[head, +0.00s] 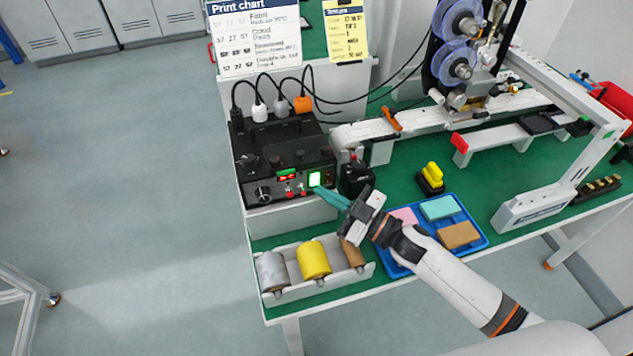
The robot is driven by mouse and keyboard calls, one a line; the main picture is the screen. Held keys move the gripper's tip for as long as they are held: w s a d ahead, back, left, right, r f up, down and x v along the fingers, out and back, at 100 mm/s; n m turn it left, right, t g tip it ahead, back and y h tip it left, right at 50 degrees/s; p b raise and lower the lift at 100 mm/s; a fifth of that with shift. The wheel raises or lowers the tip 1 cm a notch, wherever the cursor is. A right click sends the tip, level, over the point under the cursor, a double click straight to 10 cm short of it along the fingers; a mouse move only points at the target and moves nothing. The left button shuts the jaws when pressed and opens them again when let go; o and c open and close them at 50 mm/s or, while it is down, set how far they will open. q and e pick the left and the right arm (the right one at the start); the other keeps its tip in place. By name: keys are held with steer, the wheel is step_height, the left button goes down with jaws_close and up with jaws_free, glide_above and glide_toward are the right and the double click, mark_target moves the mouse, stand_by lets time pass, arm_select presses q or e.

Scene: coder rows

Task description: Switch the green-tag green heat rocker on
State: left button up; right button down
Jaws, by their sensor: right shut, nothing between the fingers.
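A black control box (262,172) stands at the left of the green table. No separate green tag can be made out at this size. My right gripper (320,191) is shut and empty, its teal fingertips at the panel just below the lit rocker. I cannot tell whether they touch it. My left gripper is not in view.
A white tray (322,287) with grey, yellow and brown rolls stands in front of the box. A blue tray (480,229) with coloured pads lies under my right arm. A black bottle-like item (357,178) and a yellow-handled stamp (432,178) stand right of the box.

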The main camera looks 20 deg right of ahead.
steer(key=shift+s+r, duration=0.1)
steer(key=shift+s, duration=0.35)
steer(key=shift+s+r+p, duration=0.2)
steer(key=shift+s+p, duration=0.35)
steer(key=shift+s, duration=0.3)
steer(key=shift+s+r+p, duration=0.15)
steer(key=shift+s+p, duration=0.35)
steer(key=shift+s, duration=0.35)
steer(key=shift+s+d, duration=0.1)
steer(key=shift+s, duration=0.65)
